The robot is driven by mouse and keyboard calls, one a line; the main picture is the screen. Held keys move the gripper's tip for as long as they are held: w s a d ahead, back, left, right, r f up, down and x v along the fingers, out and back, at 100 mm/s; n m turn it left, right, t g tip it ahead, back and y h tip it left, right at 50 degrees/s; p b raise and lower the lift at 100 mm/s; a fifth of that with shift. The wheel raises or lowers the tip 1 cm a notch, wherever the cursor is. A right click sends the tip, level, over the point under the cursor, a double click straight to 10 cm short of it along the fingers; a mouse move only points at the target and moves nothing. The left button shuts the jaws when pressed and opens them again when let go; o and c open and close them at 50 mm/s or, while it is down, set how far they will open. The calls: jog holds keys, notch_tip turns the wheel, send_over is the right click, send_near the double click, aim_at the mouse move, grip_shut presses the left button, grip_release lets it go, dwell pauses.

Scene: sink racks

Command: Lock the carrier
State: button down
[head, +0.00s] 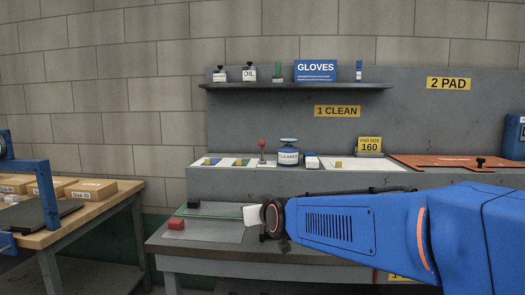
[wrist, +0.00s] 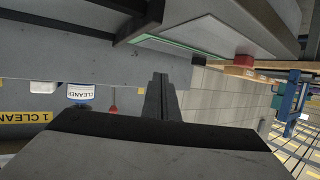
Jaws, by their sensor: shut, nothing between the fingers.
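My gripper (wrist: 160,80) shows in the wrist view as two dark fingers pressed together, with nothing between them. In the head view my blue arm reaches in from the right, and its end hangs over the front part of the grey bench; the fingers are not clear there. No part is marked as the carrier, and I cannot tell which it is. A flat grey plate (head: 205,233) with a green strip (head: 213,217) lies on the bench, left of my arm's end. The plate also shows in the wrist view (wrist: 225,38), upside down, apart from the fingers.
A red block (head: 176,224) and a black block (head: 194,204) sit at the bench's left. Behind, a raised ledge holds a cleaner jar (head: 288,155), a red-knobbed lever (head: 262,147) and an orange mat (head: 435,162). A wooden table (head: 85,215) with boxes stands left, across a gap.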

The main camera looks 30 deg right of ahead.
jog(key=w+d+r+m+t+h, duration=0.1)
jog(key=w+d+r+t+h, duration=0.2)
jog(key=w+d+r, duration=0.35)
jog(key=m+t+h, duration=0.2)
jog(key=h, duration=0.1)
send_near(263, 145)
jog(key=x, duration=0.6)
jog(key=shift+w+f, duration=0.1)
jog(key=shift+w, duration=0.2)
jog(key=shift+w, duration=0.1)
